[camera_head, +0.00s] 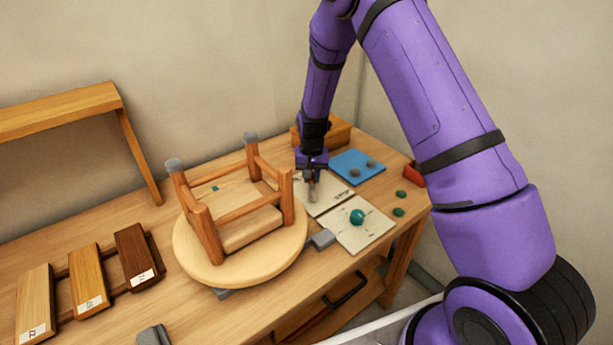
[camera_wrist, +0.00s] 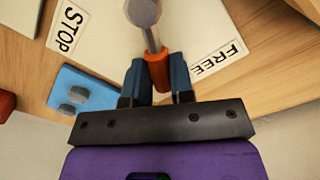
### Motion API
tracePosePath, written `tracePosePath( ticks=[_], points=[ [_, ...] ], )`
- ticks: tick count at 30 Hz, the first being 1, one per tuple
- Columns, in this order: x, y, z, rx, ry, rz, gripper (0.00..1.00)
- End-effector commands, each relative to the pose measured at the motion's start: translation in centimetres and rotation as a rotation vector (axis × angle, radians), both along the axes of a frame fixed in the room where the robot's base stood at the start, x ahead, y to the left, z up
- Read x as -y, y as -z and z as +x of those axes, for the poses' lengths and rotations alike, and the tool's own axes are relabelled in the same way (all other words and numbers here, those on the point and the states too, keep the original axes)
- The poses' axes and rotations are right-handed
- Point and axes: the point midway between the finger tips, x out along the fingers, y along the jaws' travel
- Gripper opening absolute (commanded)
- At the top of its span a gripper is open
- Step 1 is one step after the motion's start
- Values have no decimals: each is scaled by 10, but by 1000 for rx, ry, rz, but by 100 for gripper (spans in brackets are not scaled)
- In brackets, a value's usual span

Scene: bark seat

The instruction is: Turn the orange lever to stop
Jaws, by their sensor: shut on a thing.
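My gripper (camera_wrist: 158,78) is shut on the orange lever (camera_wrist: 157,66), with one blue fingertip on each side of its orange grip. The lever's grey metal shaft and rounded head (camera_wrist: 143,12) extend toward the top of the wrist view. The STOP label (camera_wrist: 66,27) is at the upper left and the FREE label (camera_wrist: 220,58) is to the right; the grip is closer to FREE. In the head view, my gripper (camera_head: 312,173) points down at the cream plate (camera_head: 330,197), mostly hiding the orange grip.
An upturned wooden stool (camera_head: 240,252) sits left of my gripper. A second cream plate (camera_head: 366,240) bears a green knob (camera_head: 357,216). A blue tray (camera_head: 352,176) with grey pieces lies behind. A grey block (camera_head: 322,239) lies near the stool.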

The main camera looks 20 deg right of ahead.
Motion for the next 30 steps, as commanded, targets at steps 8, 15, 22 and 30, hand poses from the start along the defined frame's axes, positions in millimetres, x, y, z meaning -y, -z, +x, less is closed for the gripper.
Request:
tracePosePath(
  ticks=[8, 15, 22, 30],
  points=[
    [13, -1, -6, 0, 261, -1, 0],
    [23, -1, -14, 0, 491, 0, 0],
    [30, -1, -23, 0, 692, 0, 0],
    [35, 0, -32, 1, 869, -1, 0]
  ],
)
